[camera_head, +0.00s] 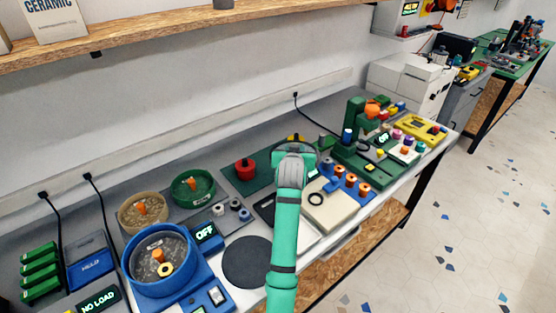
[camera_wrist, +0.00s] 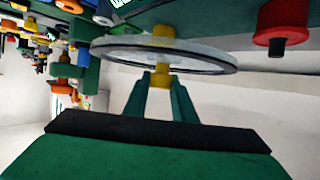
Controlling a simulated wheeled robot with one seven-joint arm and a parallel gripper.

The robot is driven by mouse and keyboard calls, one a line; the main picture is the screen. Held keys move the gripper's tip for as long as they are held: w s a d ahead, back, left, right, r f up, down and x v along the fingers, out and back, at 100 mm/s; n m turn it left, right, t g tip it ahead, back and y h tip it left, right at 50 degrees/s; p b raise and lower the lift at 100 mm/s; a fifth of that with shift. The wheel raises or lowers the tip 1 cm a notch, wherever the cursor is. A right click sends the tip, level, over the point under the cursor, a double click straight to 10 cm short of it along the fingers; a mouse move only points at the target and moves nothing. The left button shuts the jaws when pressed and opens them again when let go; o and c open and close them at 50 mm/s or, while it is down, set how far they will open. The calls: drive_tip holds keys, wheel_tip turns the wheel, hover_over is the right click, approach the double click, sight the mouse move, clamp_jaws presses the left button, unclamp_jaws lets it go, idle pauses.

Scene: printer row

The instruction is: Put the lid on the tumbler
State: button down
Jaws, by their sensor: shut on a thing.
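My gripper (camera_wrist: 162,88) is shut on the yellow knob of the lid (camera_wrist: 110,50), a clear round disc with a dark rim. The lid appears clear of the surface. In the head view my gripper (camera_head: 296,152) is over the middle of the bench, and my wrist hides most of the lid. The tumbler (camera_head: 158,262) stands at the front left of the bench, well left of my gripper. It is a blue round bowl, open at the top, with grainy filling, an orange centre post and a yellow ring. A display beside it reads OFF.
A tan bowl (camera_head: 143,213) and a green bowl (camera_head: 192,187) stand behind the tumbler. A red round part (camera_head: 245,169) is on a green mat. A dark round pad (camera_head: 247,262) lies right of the tumbler. A wooden shelf (camera_head: 150,38) runs above the bench.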

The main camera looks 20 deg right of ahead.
sight(285, 145)
drive_tip(key=w, duration=0.2)
drive_tip(key=w+a+f, duration=0.1)
drive_tip(key=w, duration=0.1)
drive_tip(key=w+f, duration=0.1)
drive_tip(key=shift+w+a+f, duration=0.2)
drive_tip(key=shift+w+a, duration=0.2)
drive_tip(key=w+f, duration=0.2)
drive_tip(key=w+a+f, duration=0.1)
drive_tip(key=w+f, duration=0.1)
drive_tip(key=shift+f, duration=0.4)
drive_tip(key=shift+w+a+f, duration=0.15)
drive_tip(key=shift+w+f, duration=0.35)
drive_tip(key=shift+f, duration=1.75)
drive_tip(key=c, duration=1.9)
unclamp_jaws()
drive_tip(key=shift+f, duration=0.15)
drive_tip(key=o, duration=0.4)
drive_tip(key=shift+o, duration=0.2)
